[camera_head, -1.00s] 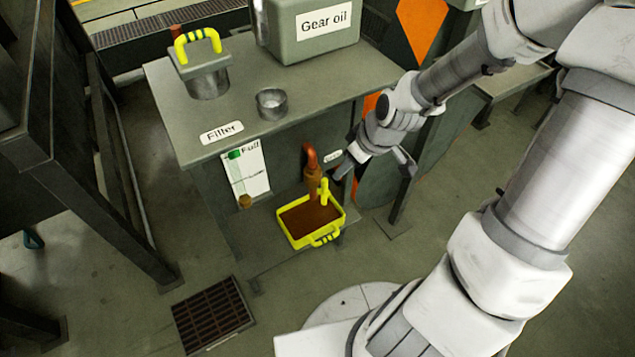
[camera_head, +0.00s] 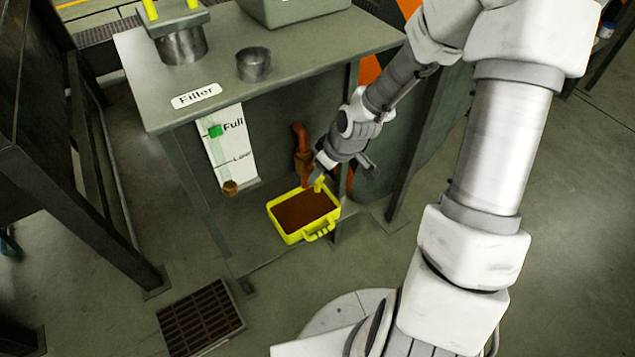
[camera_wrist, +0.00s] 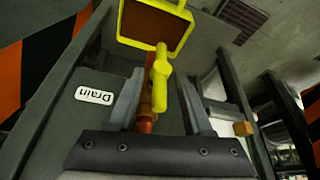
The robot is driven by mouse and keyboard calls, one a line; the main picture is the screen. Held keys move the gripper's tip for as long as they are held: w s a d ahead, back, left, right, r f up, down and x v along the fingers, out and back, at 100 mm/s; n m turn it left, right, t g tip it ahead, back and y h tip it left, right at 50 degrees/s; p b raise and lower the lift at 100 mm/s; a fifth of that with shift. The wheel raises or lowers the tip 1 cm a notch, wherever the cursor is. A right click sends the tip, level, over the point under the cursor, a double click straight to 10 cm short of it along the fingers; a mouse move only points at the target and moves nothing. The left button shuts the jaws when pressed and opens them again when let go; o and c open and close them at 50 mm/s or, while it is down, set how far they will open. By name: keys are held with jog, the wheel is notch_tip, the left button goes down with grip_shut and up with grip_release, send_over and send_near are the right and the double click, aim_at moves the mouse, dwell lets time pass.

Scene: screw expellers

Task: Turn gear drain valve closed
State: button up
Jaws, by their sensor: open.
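The drain valve has a yellow handle (camera_wrist: 161,75) on a copper-coloured pipe (camera_head: 301,145). In the wrist view the handle stands between the two fingers of my open gripper (camera_wrist: 160,105), with gaps showing on both sides. In the head view my gripper (camera_head: 343,172) is at the pipe's lower end and hides most of the handle. A yellow tray (camera_head: 279,231) holding brown liquid sits below the pipe. A white "Drain" label (camera_wrist: 94,95) is left of the handle in the wrist view.
The gear oil bench (camera_head: 300,45) stands above, with a filler cup (camera_head: 253,64) on top. A level gauge (camera_head: 226,155) is on its front panel. A floor grate (camera_head: 200,317) lies at front left.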

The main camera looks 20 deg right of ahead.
jog(key=shift+b+x, duration=0.4)
jog(key=shift+x, duration=0.95)
grip_shut()
